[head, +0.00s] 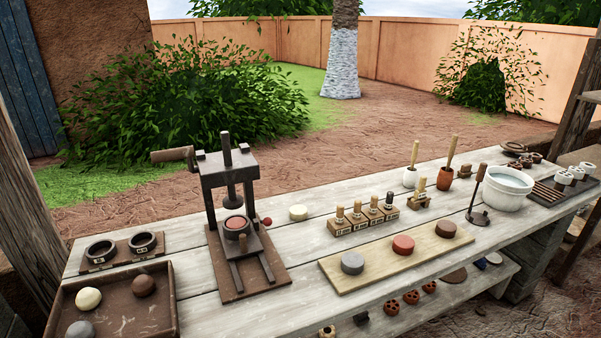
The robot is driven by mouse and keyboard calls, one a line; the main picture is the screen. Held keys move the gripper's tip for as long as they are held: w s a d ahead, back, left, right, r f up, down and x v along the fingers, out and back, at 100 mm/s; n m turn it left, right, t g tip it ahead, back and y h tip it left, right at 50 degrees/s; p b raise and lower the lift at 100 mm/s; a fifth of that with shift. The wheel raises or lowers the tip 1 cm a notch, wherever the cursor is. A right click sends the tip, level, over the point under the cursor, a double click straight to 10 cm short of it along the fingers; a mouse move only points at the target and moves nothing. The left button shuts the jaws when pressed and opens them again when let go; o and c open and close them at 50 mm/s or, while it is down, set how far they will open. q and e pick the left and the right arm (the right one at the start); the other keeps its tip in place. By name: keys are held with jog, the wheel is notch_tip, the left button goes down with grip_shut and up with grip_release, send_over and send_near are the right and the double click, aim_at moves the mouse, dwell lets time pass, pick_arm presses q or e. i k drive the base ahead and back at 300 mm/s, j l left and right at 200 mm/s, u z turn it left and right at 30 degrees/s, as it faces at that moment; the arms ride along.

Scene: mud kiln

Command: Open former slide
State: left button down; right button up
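The former (207,185) is a dark press standing on a brown base board (222,275) at the left middle of the bench. A round plunger (231,190) hangs from its top beam, and a wooden-gripped lever (172,154) sticks out left. Below the plunger is a ring mould (236,234) with reddish clay (235,223) in it. It sits on a dark slide (252,246) with two rails reaching toward the front. I cannot tell how far out the slide stands. Neither gripper is in view.
A tray (120,317) with clay balls and a board with two ring moulds (101,251) are at left. A long board with clay discs (341,284) lies right of the former. Stamps (373,211) and a white bowl (505,190) stand further right. Bare planks front the former.

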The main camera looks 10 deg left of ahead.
aim_at(243, 242)
jog(key=i+j+u, duration=0.2)
jog(key=u, duration=0.3)
jog(key=i+j+u, duration=0.25)
jog(key=u, duration=0.2)
jog(key=i+j, duration=0.05)
jog(key=j, duration=0.05)
